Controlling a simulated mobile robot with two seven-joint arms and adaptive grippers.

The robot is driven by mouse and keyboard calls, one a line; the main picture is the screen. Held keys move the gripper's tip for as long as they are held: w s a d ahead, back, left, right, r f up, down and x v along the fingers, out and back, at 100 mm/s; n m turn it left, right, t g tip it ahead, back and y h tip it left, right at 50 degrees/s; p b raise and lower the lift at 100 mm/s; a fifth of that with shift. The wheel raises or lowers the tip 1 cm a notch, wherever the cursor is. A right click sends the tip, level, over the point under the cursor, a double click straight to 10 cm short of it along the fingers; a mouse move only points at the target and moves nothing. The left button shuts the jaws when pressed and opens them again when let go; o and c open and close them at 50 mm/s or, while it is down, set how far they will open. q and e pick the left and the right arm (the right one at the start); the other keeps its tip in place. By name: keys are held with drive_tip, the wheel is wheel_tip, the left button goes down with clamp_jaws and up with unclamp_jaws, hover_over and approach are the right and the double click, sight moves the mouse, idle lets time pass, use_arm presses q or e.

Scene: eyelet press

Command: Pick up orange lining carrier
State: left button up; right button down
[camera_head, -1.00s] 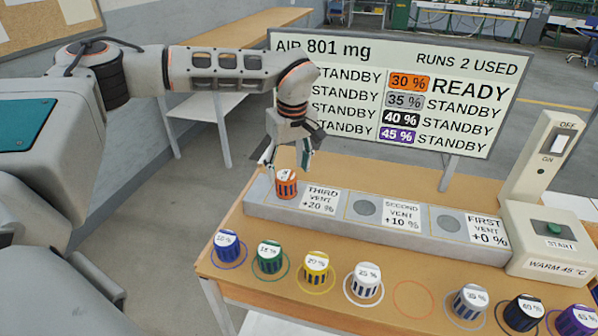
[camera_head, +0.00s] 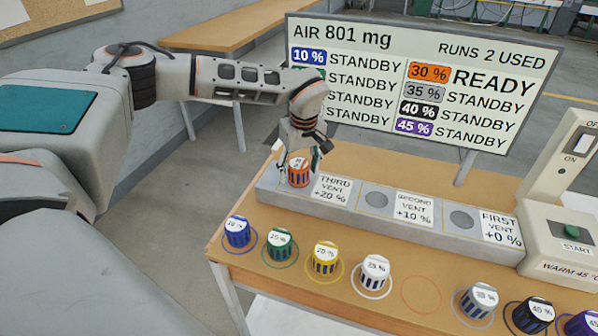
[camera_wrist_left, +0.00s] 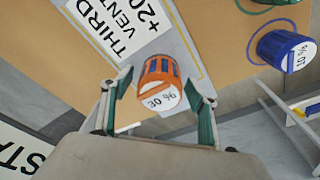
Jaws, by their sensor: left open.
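The orange lining carrier (camera_head: 299,173) stands upright at the left end of the grey vent bar, beside the "THIRD VENT +20 %" label. My right gripper is not in view.
The grey vent bar (camera_head: 420,237) has two empty round seats. Blue (camera_head: 237,232), green (camera_head: 280,244), yellow (camera_head: 325,258) and white (camera_head: 375,271) carriers stand in front, with more to the right. An empty orange ring (camera_head: 421,295) lies among them. The status board (camera_head: 420,90) stands behind.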

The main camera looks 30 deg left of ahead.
use_arm(q)
drive_tip(key=c, duration=1.3)
drive_tip(key=shift+r, duration=0.15)
